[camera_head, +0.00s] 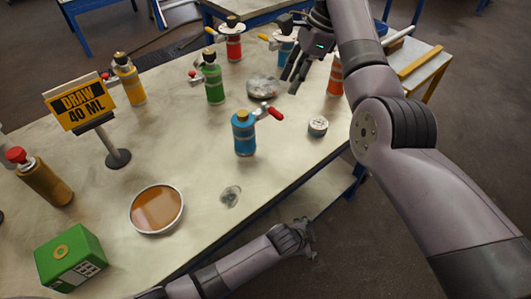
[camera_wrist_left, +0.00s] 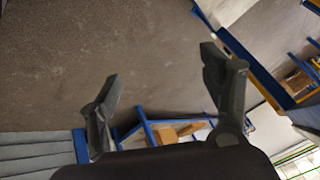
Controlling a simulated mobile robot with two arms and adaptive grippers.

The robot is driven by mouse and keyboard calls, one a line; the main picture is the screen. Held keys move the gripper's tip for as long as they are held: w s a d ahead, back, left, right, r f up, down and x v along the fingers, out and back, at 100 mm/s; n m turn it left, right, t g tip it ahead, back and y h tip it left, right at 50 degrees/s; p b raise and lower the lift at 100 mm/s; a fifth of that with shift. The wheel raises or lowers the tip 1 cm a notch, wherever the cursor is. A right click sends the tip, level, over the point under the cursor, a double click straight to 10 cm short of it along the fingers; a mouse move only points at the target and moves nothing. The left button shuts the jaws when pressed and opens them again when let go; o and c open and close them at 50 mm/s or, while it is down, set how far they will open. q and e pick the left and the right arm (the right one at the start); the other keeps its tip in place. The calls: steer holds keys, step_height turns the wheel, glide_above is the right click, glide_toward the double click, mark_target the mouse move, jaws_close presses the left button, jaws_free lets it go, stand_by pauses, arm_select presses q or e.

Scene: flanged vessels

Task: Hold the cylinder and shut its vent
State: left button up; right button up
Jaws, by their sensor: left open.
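Several flanged cylinders with levers stand upright on the bench; I cannot tell which one the task means. A blue cylinder (camera_head: 244,135) with a red lever (camera_head: 275,113) pointing right is nearest the middle. A green one (camera_head: 213,84), a red one (camera_head: 233,48) and a second blue one (camera_head: 285,52) stand behind it. My right gripper (camera_head: 285,48) is open at the back right, its fingers spread around or in front of the second blue cylinder; contact is unclear. My left gripper (camera_head: 307,240) is beyond the bench's near edge, low. The left wrist view shows it (camera_wrist_left: 165,95) open and empty.
An orange cylinder (camera_head: 335,80) is near my right arm. A yellow cylinder (camera_head: 129,82), a "DRAW 40 ML" sign (camera_head: 80,107), a brown red-capped vessel (camera_head: 43,182), a green box (camera_head: 70,260), an amber dish (camera_head: 157,209) and a small tin (camera_head: 318,126) are on the bench (camera_head: 185,135).

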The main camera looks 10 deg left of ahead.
arm_select(q)
steer(key=s+d+r+m+h, duration=0.1)
steer(key=d+r+m, duration=0.4)
steer(key=d+r, duration=0.45)
steer(key=w+a+r+m+t+y, duration=0.1)
steer(key=w+a+r+t+y, duration=0.2)
steer(key=w+a+r, duration=0.35)
steer(key=w+a+r+m+t+y, duration=0.2)
steer(key=w+a+r+t, duration=0.15)
steer(key=w+r, duration=0.45)
steer(key=a+m+y, duration=0.1)
steer(key=a, duration=0.1)
steer(key=s+a+r+m+y, duration=0.1)
steer(key=a, duration=0.1)
steer(key=s+a+r+y, duration=0.1)
steer(key=a, duration=0.1)
steer(key=shift+s+m, duration=0.15)
steer(key=shift+m, duration=0.25)
steer(key=s+a+r+m+y, duration=0.3)
steer(key=a+y, duration=0.2)
steer(key=a, duration=0.2)
steer(key=x, duration=1.7)
steer(key=shift+s+a+f, duration=0.15)
steer(key=shift+s+a, duration=0.05)
steer(key=shift+a, duration=0.25)
steer(key=shift+c, duration=0.2)
jaws_close()
